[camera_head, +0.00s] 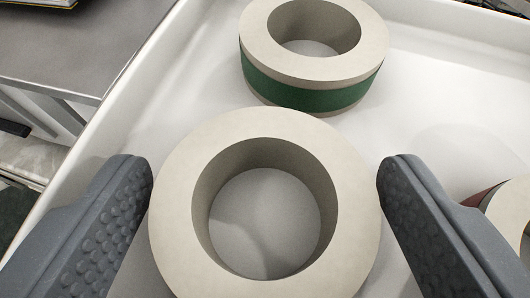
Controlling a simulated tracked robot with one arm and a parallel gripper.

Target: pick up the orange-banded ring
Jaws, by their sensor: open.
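A thick pale beige ring (262,122) lies flat in the white tray (180,68) at the middle of the view, seen from above. Its outer side is hidden from this angle, so I cannot tell whether it carries an orange band. My gripper (265,165) is open, with one dark grey, studded finger on each side of this ring. The left finger's tip looks very near the ring's left edge. The right finger's tip is close to its right edge. Nothing shows as gripped.
A green-banded ring (312,93) sits just beyond the middle ring. Part of another ring with a dark reddish band (485,197) shows at the right edge, behind my right finger. The tray's raised wall runs along the left. A grey metal surface (75,45) lies outside it.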

